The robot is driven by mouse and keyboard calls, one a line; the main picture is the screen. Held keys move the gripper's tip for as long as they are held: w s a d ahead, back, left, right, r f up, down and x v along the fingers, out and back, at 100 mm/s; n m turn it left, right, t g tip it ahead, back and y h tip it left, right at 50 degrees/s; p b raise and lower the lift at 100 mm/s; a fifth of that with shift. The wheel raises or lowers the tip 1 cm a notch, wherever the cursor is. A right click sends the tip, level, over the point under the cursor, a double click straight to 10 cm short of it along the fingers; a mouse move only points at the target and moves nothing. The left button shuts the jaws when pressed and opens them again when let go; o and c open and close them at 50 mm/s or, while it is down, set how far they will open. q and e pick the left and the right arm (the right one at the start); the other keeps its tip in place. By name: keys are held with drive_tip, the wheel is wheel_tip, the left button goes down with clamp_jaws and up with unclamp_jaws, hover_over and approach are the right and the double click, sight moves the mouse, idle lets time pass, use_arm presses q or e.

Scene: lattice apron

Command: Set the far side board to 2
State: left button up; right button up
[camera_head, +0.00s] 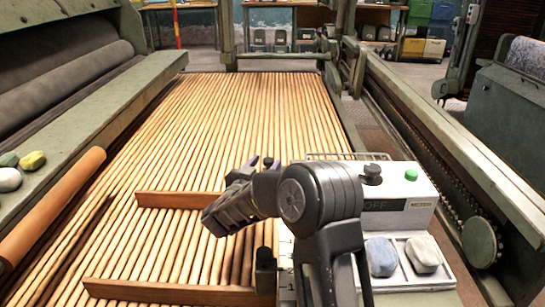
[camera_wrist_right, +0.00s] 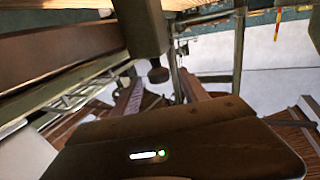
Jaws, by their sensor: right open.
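The far side board (camera_head: 168,199) is a reddish-brown wooden strip lying across the slatted apron. Its right end is hidden behind my right gripper (camera_head: 258,166), so I cannot read its setting. The gripper is open, above and beside that hidden end; I cannot tell whether it touches anything. The near side board (camera_head: 150,291) lies across the slats at the front, with a dark upright knob (camera_head: 265,268) at its right end. A pale plate (camera_head: 286,270) beside it shows a 1, partly covered by my arm. My left gripper is not in view.
A control box (camera_head: 404,216) reading OFF, with a black knob (camera_head: 372,174) and green button (camera_head: 411,175), stands right of my arm. A white tray (camera_head: 440,276) holds blue and grey lumps. An orange roller (camera_head: 60,207) borders the left. The apron (camera_head: 240,105) beyond is clear.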

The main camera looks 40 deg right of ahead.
drive_tip(key=b+x, duration=0.1)
drive_tip(key=x, duration=0.4)
drive_tip(key=shift+w+d, duration=0.1)
drive_tip(key=shift+d, duration=0.2)
drive_tip(key=shift+c, duration=0.5)
clamp_jaws()
idle(0.6)
